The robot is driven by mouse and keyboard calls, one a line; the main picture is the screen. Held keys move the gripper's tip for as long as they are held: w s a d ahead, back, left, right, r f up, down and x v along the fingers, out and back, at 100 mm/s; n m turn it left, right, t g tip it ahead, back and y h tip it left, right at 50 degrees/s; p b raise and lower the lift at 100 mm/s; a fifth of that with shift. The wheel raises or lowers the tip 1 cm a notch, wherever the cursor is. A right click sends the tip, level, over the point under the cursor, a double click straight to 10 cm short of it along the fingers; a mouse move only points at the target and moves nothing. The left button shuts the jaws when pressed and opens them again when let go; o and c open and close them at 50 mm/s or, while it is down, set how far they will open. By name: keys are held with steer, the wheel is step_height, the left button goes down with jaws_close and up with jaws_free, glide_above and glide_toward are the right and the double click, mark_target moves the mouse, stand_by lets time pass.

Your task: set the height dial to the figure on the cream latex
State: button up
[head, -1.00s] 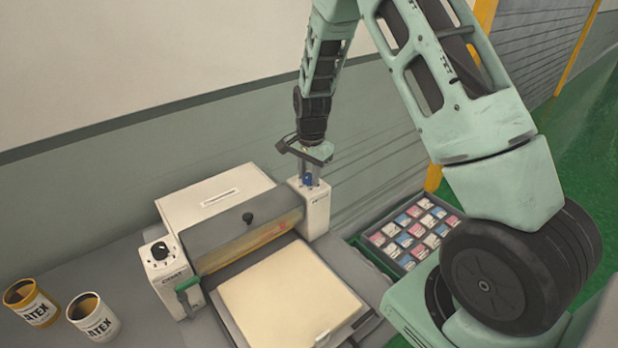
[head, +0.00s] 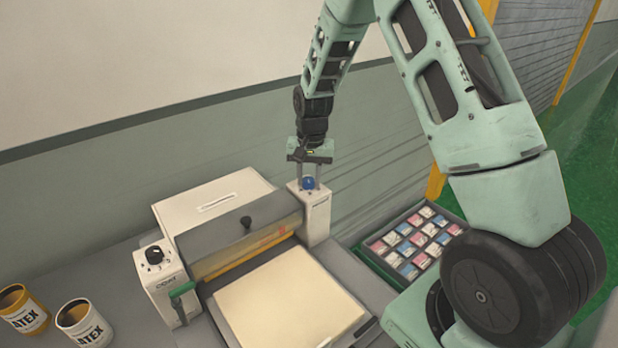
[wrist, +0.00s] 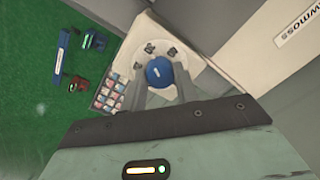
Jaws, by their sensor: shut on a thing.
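A blue dial (head: 308,183) sits on top of the white post (head: 315,215) at the right end of the machine. My gripper (head: 308,175) is above it with its fingers down on either side, shut on the dial. In the wrist view the blue dial (wrist: 160,72) has a short white mark and lies between the fingers. Dark marks (wrist: 172,51) on the plate around it are too small to read. The cream latex can (head: 85,322) stands at the lower left, with only "ATEX" legible; I cannot read a figure on it.
An ochre can (head: 24,309) stands left of the cream one. A black knob (head: 154,256) and a green-handled lever (head: 182,289) are on the machine's left post. A cream slab (head: 290,298) lies in front of the roller. A tray of small packets (head: 415,240) is at right.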

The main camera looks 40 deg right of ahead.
mark_target(312, 179)
stand_by(0.3)
steer(key=o, duration=1)
steer(key=shift+r, duration=0.15)
steer(key=r+b, duration=0.1)
steer(key=r, duration=0.4)
steer(key=r+b, duration=0.1)
steer(key=r, duration=0.5)
steer(key=r+b, duration=0.2)
steer(key=r, duration=0.4)
steer(key=shift+s+d+r, duration=0.1)
steer(key=shift+s+d, duration=0.15)
steer(key=s+a+f+n+b, duration=0.1)
steer(key=s+a+f+n, duration=0.25)
steer(key=s+a, duration=0.55)
steer(key=s+a+f+n+b, duration=0.15)
steer(key=s+a+n, duration=0.35)
steer(key=a, duration=0.8)
steer(key=s+a+f+n, duration=0.1)
steer(key=s+f+n, duration=0.1)
steer(key=s, duration=0.3)
steer(key=s+a+f+n, duration=0.2)
steer(key=s+n, duration=0.1)
steer(key=s, duration=0.3)
steer(key=s+a+f+n, duration=0.2)
steer(key=s, duration=0.3)
steer(key=shift+s, duration=0.3)
